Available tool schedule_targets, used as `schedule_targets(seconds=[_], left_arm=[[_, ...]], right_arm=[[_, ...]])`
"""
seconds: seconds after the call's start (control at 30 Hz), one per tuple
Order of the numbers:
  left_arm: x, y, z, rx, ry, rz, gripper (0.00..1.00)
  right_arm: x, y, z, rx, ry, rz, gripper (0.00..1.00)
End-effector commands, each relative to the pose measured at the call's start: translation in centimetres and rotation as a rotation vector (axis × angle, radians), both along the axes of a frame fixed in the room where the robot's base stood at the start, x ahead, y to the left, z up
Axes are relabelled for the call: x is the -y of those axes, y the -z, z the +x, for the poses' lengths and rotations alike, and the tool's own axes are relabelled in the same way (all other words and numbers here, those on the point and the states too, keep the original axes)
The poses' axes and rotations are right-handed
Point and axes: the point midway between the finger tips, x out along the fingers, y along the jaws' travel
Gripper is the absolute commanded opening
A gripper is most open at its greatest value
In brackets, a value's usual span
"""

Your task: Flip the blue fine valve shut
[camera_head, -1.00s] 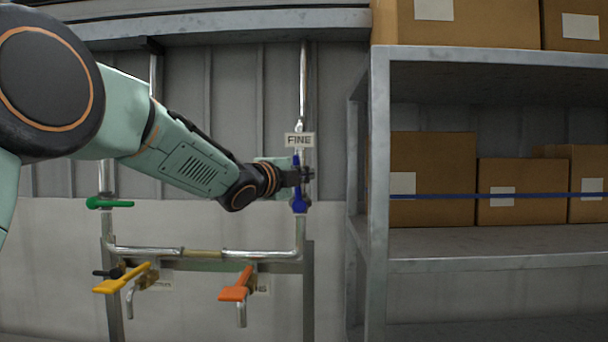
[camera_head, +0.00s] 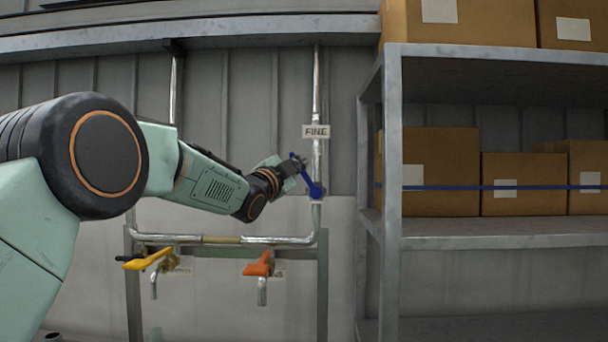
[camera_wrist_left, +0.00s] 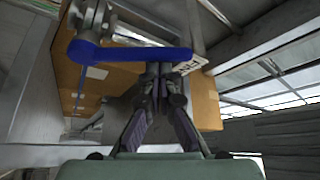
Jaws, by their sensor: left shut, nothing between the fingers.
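The blue fine valve is on the vertical pipe under the FINE label (camera_head: 316,131). Its blue lever (camera_head: 311,184) tilts up and to the left from its pivot on the pipe. My left gripper (camera_head: 299,164) is shut and empty, at the upper end of the lever. In the left wrist view the lever (camera_wrist_left: 135,54) lies across the picture, with its pivot at the left. The shut fingertips (camera_wrist_left: 160,72) are right against its edge towards its free end; I cannot tell if they touch. My right gripper is out of view.
A yellow handle (camera_head: 147,260) and an orange handle (camera_head: 259,265) sit on the lower pipework. A metal shelf (camera_head: 394,150) with cardboard boxes (camera_head: 440,172) stands close on the right. A horizontal pipe (camera_head: 270,240) runs below my arm.

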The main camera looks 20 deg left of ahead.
Motion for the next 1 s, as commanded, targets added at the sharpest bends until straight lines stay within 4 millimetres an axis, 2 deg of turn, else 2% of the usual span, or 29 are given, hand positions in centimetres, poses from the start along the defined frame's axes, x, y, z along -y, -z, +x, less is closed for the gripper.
schedule_targets(seconds=[0.03, 0.1, 0.5, 0.7, 1.0], left_arm=[[-0.2, 1.1, 0.0, 0.013, 0.000, -0.044, 0.00], [-0.6, 1.4, 0.1, 0.032, 0.001, -0.108, 0.00], [-2.5, 3.3, -0.3, 0.134, 0.002, -0.474, 0.00], [-3.1, 4.3, -0.6, 0.185, 0.003, -0.646, 0.00], [-3.6, 5.5, -0.9, 0.242, 0.003, -0.847, 0.00]], right_arm=[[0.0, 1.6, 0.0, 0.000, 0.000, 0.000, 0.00], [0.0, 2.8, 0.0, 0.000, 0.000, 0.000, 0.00], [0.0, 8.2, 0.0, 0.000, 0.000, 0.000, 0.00], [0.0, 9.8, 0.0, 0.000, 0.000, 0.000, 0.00], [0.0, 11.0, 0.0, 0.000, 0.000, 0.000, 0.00]])
